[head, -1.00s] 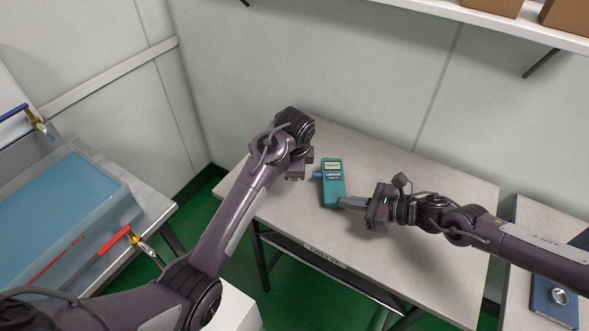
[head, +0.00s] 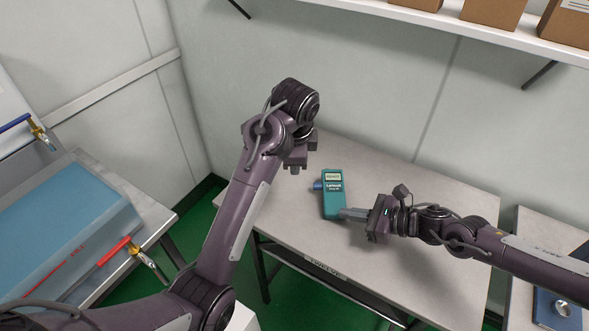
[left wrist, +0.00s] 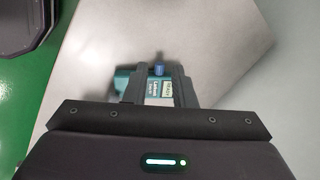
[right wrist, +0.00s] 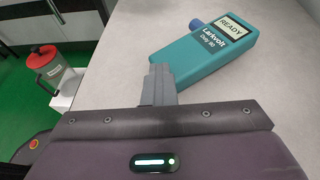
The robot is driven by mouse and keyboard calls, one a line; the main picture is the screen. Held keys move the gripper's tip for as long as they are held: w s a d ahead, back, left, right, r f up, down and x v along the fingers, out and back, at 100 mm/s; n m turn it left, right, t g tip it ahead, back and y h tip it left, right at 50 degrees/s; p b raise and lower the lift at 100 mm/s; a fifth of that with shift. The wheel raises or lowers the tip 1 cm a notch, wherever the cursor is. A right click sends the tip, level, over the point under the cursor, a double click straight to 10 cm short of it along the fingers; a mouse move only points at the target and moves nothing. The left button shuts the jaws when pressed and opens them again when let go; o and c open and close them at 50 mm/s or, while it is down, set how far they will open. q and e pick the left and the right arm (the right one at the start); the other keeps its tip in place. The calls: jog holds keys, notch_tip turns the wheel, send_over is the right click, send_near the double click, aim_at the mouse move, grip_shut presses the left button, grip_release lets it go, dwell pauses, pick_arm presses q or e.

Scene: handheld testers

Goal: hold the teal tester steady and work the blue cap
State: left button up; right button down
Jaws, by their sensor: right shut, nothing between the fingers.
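The teal tester (head: 333,200) lies face up on the grey table, its screen reading READY; it also shows in the right wrist view (right wrist: 205,58). The blue cap (head: 317,185) sticks out of its side near the screen, and also shows in the right wrist view (right wrist: 197,24). My right gripper (head: 343,212) is shut and empty, its fingertips (right wrist: 160,68) at the tester's lower end; I cannot tell whether they touch. My left gripper (head: 294,168) is open and empty above the cap side. In the left wrist view, the cap (left wrist: 158,70) appears between its fingers.
The table (head: 425,195) is clear around the tester. A shelf with boxes (head: 490,12) hangs on the back wall. A red-lidded jug (right wrist: 52,72) shows in the right wrist view.

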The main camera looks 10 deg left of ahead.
pick_arm(q)
jog(key=shift+o, duration=0.8)
jog(key=shift+s+r, duration=0.1)
jog(key=shift+r, duration=0.25)
jog(key=shift+o, duration=1.1)
jog(key=shift+d+r, duration=0.1)
jog(key=shift+r, duration=0.15)
jog(key=shift+o, duration=0.3)
jog(key=w+d+r+m+t, duration=0.5)
jog(key=w+d+m+t, duration=0.1)
jog(key=w, duration=0.4)
jog(key=shift+r+m+t+h, duration=0.2)
jog(key=shift+m+t+h, duration=0.2)
jog(key=shift+m+t, duration=0.55)
jog(key=m+g+h, duration=0.6)
jog(key=m+h, duration=0.7)
jog(key=m, duration=1.8)
send_near(315, 186)
jog(key=shift+n, duration=0.25)
jog(key=x, duration=0.8)
jog(key=shift+w+d+f, duration=0.1)
jog(key=shift+d, duration=0.2)
